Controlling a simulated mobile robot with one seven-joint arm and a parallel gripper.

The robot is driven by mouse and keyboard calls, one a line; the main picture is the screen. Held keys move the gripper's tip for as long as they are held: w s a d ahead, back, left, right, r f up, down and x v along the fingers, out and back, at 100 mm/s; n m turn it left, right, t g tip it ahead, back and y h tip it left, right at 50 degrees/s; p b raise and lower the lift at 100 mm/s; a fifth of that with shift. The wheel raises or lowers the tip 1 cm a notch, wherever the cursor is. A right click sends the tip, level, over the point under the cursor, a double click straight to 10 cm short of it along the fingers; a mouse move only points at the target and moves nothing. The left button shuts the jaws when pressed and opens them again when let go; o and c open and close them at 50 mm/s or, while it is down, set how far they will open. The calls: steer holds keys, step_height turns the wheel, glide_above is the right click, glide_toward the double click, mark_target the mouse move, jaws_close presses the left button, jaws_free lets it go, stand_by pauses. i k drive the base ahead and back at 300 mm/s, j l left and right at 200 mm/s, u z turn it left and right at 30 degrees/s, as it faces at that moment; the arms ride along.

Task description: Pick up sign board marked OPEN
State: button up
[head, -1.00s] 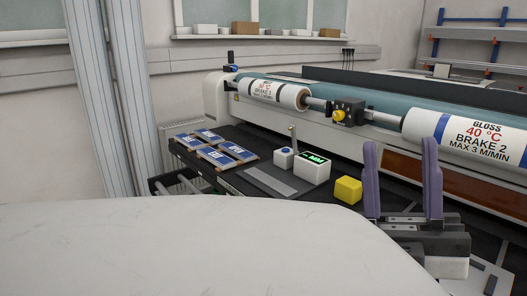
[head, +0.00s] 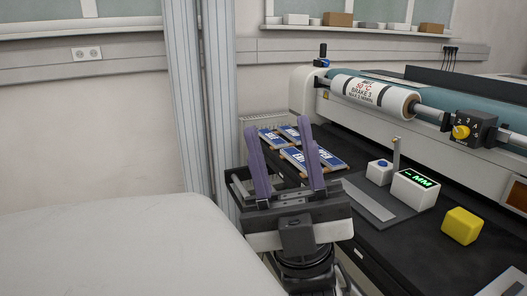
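Several small blue sign boards with white lettering and pale wooden edges lie flat at the left end of the dark table; the front right one (head: 332,160) and a back one (head: 289,132) show best. The lettering is too small and partly covered, so I cannot tell which board says OPEN. My gripper (head: 277,135) has two purple fingers standing well apart with nothing between them. It appears in front of the boards and hides parts of the front ones. I cannot tell its exact distance from them.
A laminator with a printed roll (head: 374,95) stands behind. A wall column (head: 190,100) is at left.

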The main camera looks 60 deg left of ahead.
mark_target(331, 161)
steer(key=u, duration=1.4)
steer(key=i+j, duration=0.2)
steer(key=i, duration=0.3)
steer(key=i+j+u, duration=0.1)
steer(key=i, duration=0.4)
steer(key=i+j, duration=0.25)
steer(key=i, duration=0.25)
steer(key=u, duration=0.05)
